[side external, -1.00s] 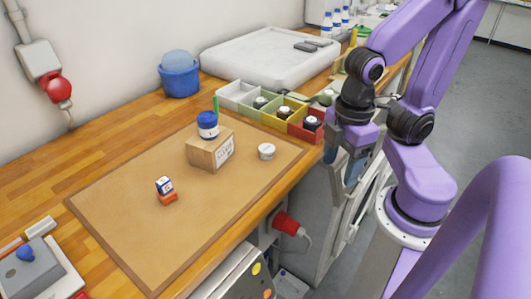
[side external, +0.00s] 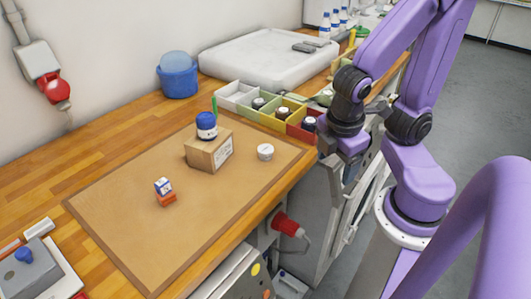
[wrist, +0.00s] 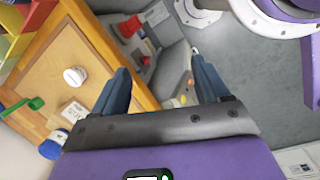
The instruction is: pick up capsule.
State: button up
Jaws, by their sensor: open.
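Nothing in view is plainly marked as a capsule, and I cannot tell which thing bears that name. A small round white container (side external: 265,152) stands on the mat, right of a cardboard box (side external: 208,152). It also shows in the wrist view (wrist: 75,76), left of my fingers. A blue jar with a white label (side external: 206,126) stands on the box. A small blue-and-white carton (side external: 163,186) sits on an orange block (side external: 166,199). My gripper (wrist: 160,66) is open and empty, beyond the table's front edge; its fingers are mostly hidden in the side view.
A row of coloured bins (side external: 268,108) holding dark-bodied containers stands behind the mat (side external: 130,235). A thin green upright (side external: 214,106) stands behind the blue jar. A blue bucket (side external: 179,79) and a white tray (side external: 250,62) stand farther back. The mat's front half is mostly clear.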

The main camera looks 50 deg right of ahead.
aim_at(270, 153)
jog(key=w+d+f+n+t+h, duration=0.1)
jog(key=w+f+n+t+h, duration=0.1)
jog(key=w+n+t, duration=0.1)
jog(key=w+d+f+n+t+h, duration=0.1)
jog(key=w+d+n+t+h, duration=0.1)
jog(key=w+n, duration=0.3)
jog(key=w+d+f+n+t+h, duration=0.2)
jog(key=w+n+t, duration=0.2)
jog(key=shift+f+t+h, duration=0.3)
jog(key=shift+t+h, duration=0.1)
jog(key=f+n+t, duration=0.1)
jog(key=w+a+f+n+y, duration=0.1)
jog(key=n, duration=0.1)
jog(key=w+a+f+n+t+y, duration=0.1)
jog(key=shift+n+t, duration=0.3)
jog(key=shift+n, duration=0.1)
jog(key=shift+w+a+f+n+y, duration=0.2)
jog(key=shift+a+f+n+y, duration=0.1)
jog(key=shift+f+n+y, duration=0.15)
jog(key=shift+x, duration=3.65)
jog(key=shift+w+a, duration=0.1)
jog(key=c, duration=1.1)
